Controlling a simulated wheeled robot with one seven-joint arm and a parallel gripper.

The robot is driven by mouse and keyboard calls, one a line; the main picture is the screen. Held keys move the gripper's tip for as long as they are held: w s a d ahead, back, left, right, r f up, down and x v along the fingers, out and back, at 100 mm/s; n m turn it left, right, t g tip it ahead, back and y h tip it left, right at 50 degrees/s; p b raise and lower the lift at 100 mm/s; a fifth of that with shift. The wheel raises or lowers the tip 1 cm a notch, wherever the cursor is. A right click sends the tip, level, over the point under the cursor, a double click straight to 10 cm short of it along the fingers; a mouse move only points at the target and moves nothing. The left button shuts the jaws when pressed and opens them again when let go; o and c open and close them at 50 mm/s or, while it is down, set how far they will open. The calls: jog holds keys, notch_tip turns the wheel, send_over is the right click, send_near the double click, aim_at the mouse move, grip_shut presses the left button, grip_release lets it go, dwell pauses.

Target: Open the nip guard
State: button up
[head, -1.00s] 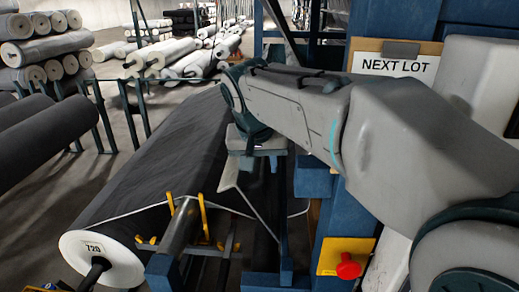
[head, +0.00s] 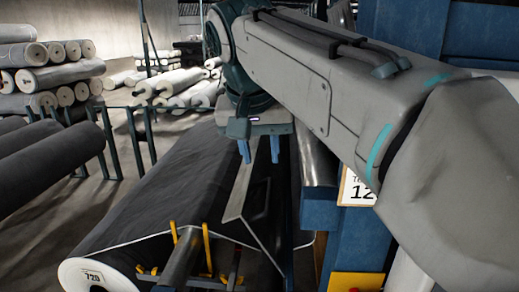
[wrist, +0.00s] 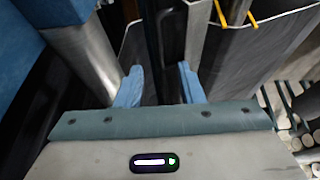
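I cannot pick out the nip guard for certain. A thin pale bent edge (head: 240,192), possibly part of it, stands just below my gripper in the head view. Yellow upright bars (head: 207,248) stand beside a metal roller in front of the dark roll (head: 150,195). My gripper (head: 260,152) points down above this machinery, its two blue fingers apart. In the wrist view my gripper (wrist: 160,85) is open with nothing held. Grey panels flank a dark upright beyond the fingers, and yellow bars (wrist: 235,12) show at the top. Contact cannot be told.
A blue machine frame (head: 350,235) stands close on the right, with a vertical metal cylinder (head: 316,160) beside it. A yellow plate (head: 357,284) is at the bottom. Stacked grey rolls (head: 55,70) lie at the back left. Open floor shows at the left.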

jog(key=shift+c, duration=0.2)
jog(key=c, duration=0.5)
jog(key=shift+w+a+n, duration=0.15)
jog(key=shift+a+n, duration=0.1)
jog(key=shift+n, duration=0.05)
grip_shut()
jog(key=w+a+f+n+g, duration=0.2)
jog(key=a+f+n, duration=0.1)
jog(key=a+n, duration=0.45)
jog(key=w+a+f+n+g, duration=0.35)
jog(key=a+n, duration=0.25)
jog(key=n, duration=0.3)
jog(key=s+d+f, duration=0.1)
jog(key=d+f, duration=0.3)
jog(key=f, duration=0.4)
jog(key=shift+s+d+f+t+h+p, duration=0.15)
jog(key=shift+d+f+t+h+p, duration=0.05)
jog(key=shift+d+t+h+p, duration=0.2)
